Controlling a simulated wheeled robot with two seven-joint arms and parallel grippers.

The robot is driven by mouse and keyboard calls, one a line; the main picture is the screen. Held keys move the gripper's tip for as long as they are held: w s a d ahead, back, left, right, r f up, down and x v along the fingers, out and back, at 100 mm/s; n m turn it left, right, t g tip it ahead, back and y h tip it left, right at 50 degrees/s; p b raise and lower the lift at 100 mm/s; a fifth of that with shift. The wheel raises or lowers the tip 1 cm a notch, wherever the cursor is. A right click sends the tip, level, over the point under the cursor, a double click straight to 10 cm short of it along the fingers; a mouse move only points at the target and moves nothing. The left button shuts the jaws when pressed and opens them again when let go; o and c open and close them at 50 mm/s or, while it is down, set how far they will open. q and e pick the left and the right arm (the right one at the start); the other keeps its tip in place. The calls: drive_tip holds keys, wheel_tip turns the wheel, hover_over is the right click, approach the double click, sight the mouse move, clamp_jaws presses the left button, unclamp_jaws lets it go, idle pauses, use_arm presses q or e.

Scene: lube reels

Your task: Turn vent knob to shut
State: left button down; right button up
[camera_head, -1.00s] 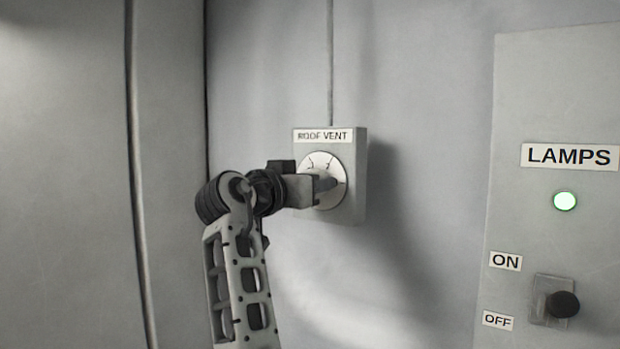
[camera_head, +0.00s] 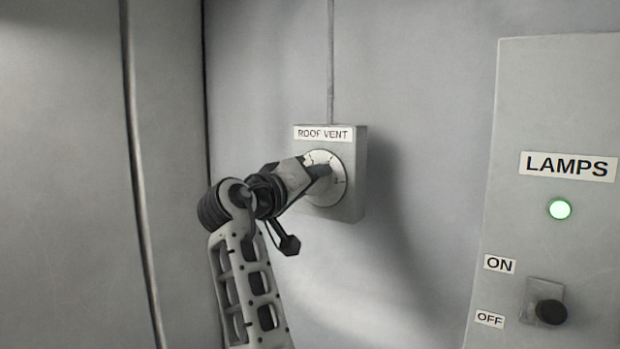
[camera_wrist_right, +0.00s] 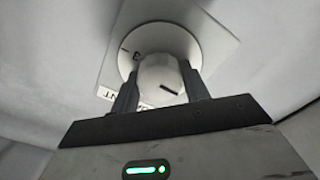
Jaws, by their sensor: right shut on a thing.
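The roof vent box (camera_head: 356,190) is on the wall in the middle of the head view, with a round white dial (camera_head: 337,194) under its "ROOF VENT" label. My right gripper (camera_head: 320,172) reaches it from the lower left and covers much of the dial. In the right wrist view the pale round knob (camera_wrist_right: 157,72) sits between the two dark fingers of my right gripper (camera_wrist_right: 160,82), which are shut on its sides. A dark line marks the knob's near side. The dial (camera_wrist_right: 188,42) shows behind it, its markings mostly too small or hidden to read. My left gripper is not in view.
A lamps panel (camera_head: 590,110) stands at the right with a lit green light (camera_head: 560,210) and a black switch knob (camera_head: 550,312) beside ON and OFF labels. A thin conduit (camera_head: 331,60) runs up from the vent box. The wall between box and panel is clear.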

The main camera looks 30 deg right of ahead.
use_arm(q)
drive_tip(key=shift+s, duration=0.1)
use_arm(e)
drive_tip(key=shift+n, duration=0.3)
drive_tip(key=o, duration=1)
drive_tip(key=shift+a, duration=0.1)
use_arm(q)
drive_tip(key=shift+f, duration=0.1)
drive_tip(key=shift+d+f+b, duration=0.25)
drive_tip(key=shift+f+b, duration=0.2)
drive_tip(key=shift+b, duration=0.65)
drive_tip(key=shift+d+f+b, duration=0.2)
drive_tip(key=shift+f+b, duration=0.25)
drive_tip(key=shift+b, duration=0.6)
use_arm(e)
drive_tip(key=shift+v, duration=7.95)
